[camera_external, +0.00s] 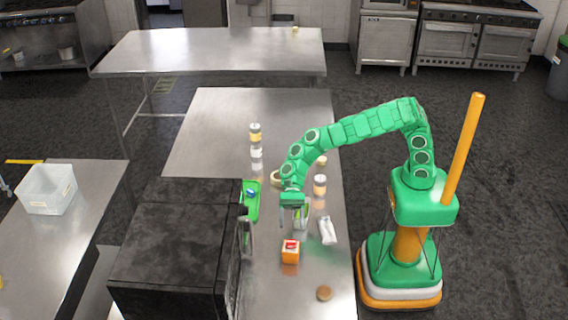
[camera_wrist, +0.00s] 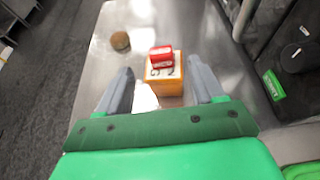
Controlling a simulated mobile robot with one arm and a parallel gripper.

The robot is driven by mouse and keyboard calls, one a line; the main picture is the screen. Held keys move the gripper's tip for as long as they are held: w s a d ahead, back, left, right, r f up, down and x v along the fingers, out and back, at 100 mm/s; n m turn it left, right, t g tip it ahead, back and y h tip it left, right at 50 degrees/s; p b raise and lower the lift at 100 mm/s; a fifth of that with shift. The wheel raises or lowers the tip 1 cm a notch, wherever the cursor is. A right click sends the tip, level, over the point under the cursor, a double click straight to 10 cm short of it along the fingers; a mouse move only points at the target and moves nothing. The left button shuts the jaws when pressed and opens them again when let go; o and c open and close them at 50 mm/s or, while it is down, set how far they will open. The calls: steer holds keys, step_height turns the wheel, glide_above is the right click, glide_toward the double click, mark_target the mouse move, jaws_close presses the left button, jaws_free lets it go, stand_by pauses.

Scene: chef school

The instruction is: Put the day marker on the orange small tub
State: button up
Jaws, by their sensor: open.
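The orange small tub (camera_external: 290,256) stands on the steel counter below my gripper, with a pale top. It also shows in the wrist view (camera_wrist: 168,87), ahead of my fingers. A small red block with white lettering (camera_wrist: 161,56), which looks like the day marker, sits on the tub's top; it also shows in the external view (camera_external: 291,244). My gripper (camera_external: 294,222) is open and empty, pointing down above the counter, behind the tub and apart from it in the external view. In the wrist view its two fingers (camera_wrist: 161,70) appear on either side of the tub.
A black oven (camera_external: 170,240) stands close on the left. A green tray (camera_external: 252,208), a white crumpled item (camera_external: 327,231), a jar (camera_external: 320,185) and stacked containers (camera_external: 255,140) are near my gripper. A round brown item (camera_external: 324,293) lies near the front. The counter's far end is clear.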

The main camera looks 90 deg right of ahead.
steer(key=shift+v, duration=1.75)
steer(key=shift+w, duration=0.1)
